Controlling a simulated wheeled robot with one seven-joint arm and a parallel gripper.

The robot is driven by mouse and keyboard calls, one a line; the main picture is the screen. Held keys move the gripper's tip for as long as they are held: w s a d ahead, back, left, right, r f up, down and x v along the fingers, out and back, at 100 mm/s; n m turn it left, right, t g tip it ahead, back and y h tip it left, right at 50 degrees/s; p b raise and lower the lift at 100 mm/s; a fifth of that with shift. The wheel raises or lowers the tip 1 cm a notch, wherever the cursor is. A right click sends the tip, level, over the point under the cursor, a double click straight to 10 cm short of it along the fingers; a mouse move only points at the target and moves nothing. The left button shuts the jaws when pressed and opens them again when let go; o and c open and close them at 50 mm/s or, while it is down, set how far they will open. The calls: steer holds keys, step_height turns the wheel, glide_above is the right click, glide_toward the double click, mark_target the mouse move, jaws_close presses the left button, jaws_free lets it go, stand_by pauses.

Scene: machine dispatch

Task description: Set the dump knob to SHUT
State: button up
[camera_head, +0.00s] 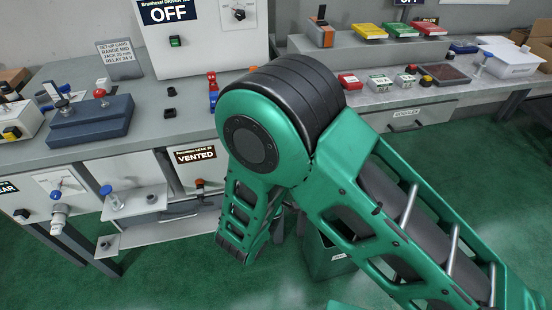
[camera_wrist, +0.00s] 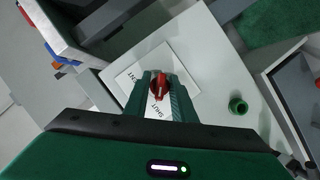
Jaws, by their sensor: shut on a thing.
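The red dump knob (camera_wrist: 160,83) sits on a white label plate (camera_wrist: 184,78) in the wrist view. The plate reads SHUT near my gripper and what looks like VENT at the upper left. My gripper (camera_wrist: 159,90) has its two green fingers closed around the knob. Which mark the knob points to is hard to tell. In the head view a sign (camera_head: 195,155) on the low front panel reads VENTED. My own arm hides the gripper and the knob there.
A green round part (camera_wrist: 238,105) stands on the pale panel right of the knob. In the head view, a shelf with a blue knob (camera_head: 107,190) lies at the left. The workbench (camera_head: 150,100) above holds several devices.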

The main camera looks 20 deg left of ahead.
steer(key=shift+w+d+r, duration=0.15)
steer(key=o, duration=0.7)
steer(key=v, duration=1)
steer(key=shift+s, duration=0.4)
